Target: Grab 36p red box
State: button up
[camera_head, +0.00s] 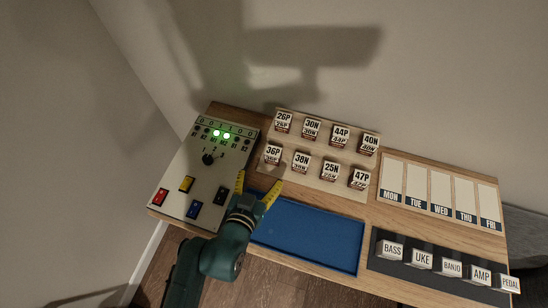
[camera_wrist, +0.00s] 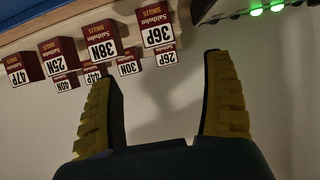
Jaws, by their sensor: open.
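The 36P box (camera_head: 273,153), dark red with a white label, sits at the left end of the front row on the wooden box holder. In the wrist view the 36P box (camera_wrist: 156,27) shows upside down at upper centre, ahead of the fingers and between their lines. My gripper (camera_head: 256,188) is open and empty, with yellow fingers, above the left end of the blue tray and in front of the 36P box. In the wrist view my gripper's fingers (camera_wrist: 165,100) stand wide apart with nothing between them.
The 38N box (camera_head: 301,161) stands right of the 36P box, and the 26P box (camera_head: 283,121) behind it. A switch panel (camera_head: 216,172) with lit green lights lies left. The blue tray (camera_head: 310,240) is empty. Day slots (camera_head: 440,190) and labelled blocks (camera_head: 452,268) are at right.

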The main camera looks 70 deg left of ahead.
aim_at(272, 156)
jog(key=b+x, duration=0.1)
jog(key=x, duration=0.5)
jog(key=b+x, duration=0.2)
jog(key=x, duration=0.4)
jog(key=shift+w+a+r, duration=0.1)
jog(key=shift+w+a, duration=0.2)
jog(key=shift+d, duration=0.1)
jog(key=c, duration=1.4)
